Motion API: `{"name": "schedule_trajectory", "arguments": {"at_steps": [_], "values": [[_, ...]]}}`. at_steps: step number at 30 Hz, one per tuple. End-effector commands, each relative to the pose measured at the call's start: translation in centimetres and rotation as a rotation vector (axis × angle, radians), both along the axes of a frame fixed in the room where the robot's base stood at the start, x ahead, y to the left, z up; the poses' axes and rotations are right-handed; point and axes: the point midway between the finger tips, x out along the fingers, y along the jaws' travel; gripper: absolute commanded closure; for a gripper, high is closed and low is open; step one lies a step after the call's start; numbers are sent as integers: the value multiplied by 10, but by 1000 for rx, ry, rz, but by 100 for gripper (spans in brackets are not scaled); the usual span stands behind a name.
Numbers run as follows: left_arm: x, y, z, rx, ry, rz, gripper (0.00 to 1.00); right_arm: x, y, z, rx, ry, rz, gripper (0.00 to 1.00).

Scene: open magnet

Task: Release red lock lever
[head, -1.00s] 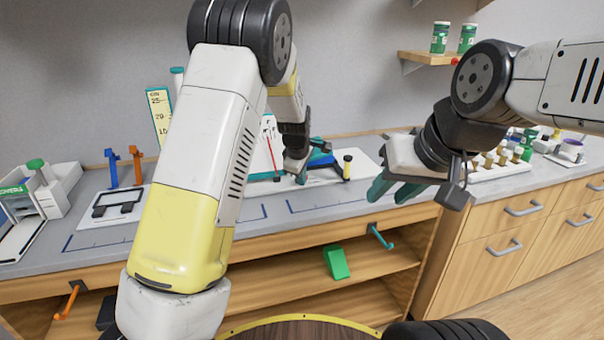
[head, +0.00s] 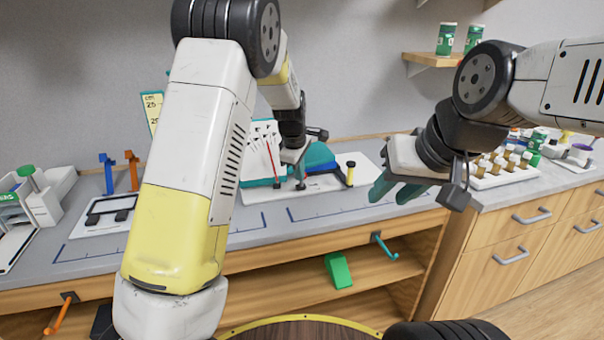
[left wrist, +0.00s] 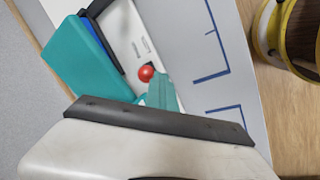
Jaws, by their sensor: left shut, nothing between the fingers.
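A red ball knob (left wrist: 146,73) shows in the left wrist view on a white plate, beside a teal block with blue and black edges (left wrist: 80,52). My left gripper (head: 299,183) is shut and empty, low over the white baseplate (head: 345,187) in the head view. In the left wrist view its teal fingertip (left wrist: 160,93) is close to the red knob; I cannot tell whether they touch. In the head view the knob is not clearly visible near the gripper. A teal rounded part (head: 319,155) rises behind the gripper. My right gripper (head: 394,190) is open and empty, right of the baseplate.
A white panel with a thin red stroke (head: 271,158) stands left of my left gripper. A yellow post with a black top (head: 350,174) stands to the right. A tray of small bottles (head: 505,165) is further right.

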Motion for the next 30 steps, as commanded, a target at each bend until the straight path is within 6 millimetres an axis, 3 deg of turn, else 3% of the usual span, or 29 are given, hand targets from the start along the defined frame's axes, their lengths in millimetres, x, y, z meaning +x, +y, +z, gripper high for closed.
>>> {"name": "schedule_trajectory", "arguments": {"at_steps": [5, 30], "values": [[11, 3, 6, 0, 0, 0, 100, 0, 0, 0, 0, 0, 0, 64], [9, 2, 22, 0, 1, 0, 100, 0, 0, 0, 0, 0, 0, 64]]}}
